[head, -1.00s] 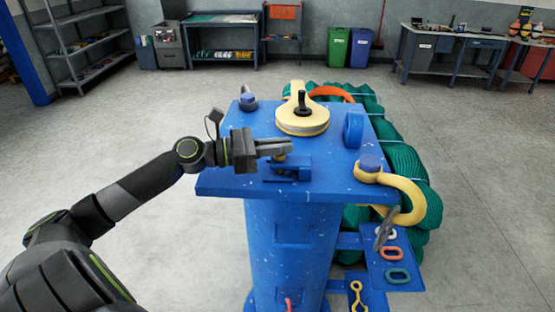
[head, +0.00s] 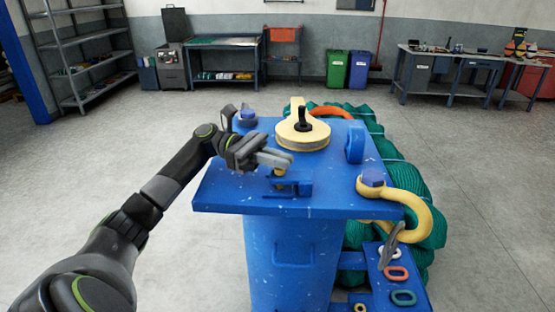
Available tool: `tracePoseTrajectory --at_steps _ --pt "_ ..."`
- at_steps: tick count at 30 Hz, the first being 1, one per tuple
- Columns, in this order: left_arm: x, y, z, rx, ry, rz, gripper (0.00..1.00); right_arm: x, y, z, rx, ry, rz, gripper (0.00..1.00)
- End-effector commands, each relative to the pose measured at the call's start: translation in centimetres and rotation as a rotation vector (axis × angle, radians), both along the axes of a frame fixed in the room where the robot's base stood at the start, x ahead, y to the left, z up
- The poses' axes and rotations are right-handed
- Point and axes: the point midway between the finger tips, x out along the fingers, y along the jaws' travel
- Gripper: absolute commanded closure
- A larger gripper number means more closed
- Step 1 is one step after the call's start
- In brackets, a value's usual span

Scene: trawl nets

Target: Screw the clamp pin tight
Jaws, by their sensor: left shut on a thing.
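The clamp (head: 290,190) is a small blue block near the front of the blue work stand's top (head: 225,198). A small yellow clamp pin (head: 279,172) stands at it, its upper part hidden by my jaws. My left gripper (head: 274,159) reaches in from the left, tilted, and is shut on the pin. How deep the pin sits cannot be told. My right gripper is not in view.
A yellow shackle (head: 420,208) hangs over the right edge. Green net (head: 405,160) is bundled behind. Open floor lies at left.

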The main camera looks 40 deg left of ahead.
Motion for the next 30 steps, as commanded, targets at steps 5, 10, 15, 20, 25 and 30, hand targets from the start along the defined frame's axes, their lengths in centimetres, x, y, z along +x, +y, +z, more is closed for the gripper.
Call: tracePoseTrajectory --at_steps 5,10,15,20,25,30 --pt "0.01 -0.09 -0.06 0.0 -0.001 -0.043 1.0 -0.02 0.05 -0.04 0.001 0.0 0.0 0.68" --pt "-0.04 -0.11 -0.11 0.001 0.0 -0.057 1.0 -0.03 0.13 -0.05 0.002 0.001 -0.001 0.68" --pt "-0.06 -0.11 -0.15 0.002 0.0 -0.059 1.0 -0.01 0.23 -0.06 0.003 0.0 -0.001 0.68" --pt "-0.06 -0.11 -0.17 0.002 0.0 -0.058 1.0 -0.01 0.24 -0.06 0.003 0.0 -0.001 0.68" --pt "-0.05 -0.08 -0.14 0.002 0.0 -0.057 0.68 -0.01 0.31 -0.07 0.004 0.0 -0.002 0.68" --pt "-0.03 -0.05 -0.09 0.001 0.0 -0.056 0.68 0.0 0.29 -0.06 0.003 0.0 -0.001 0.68"
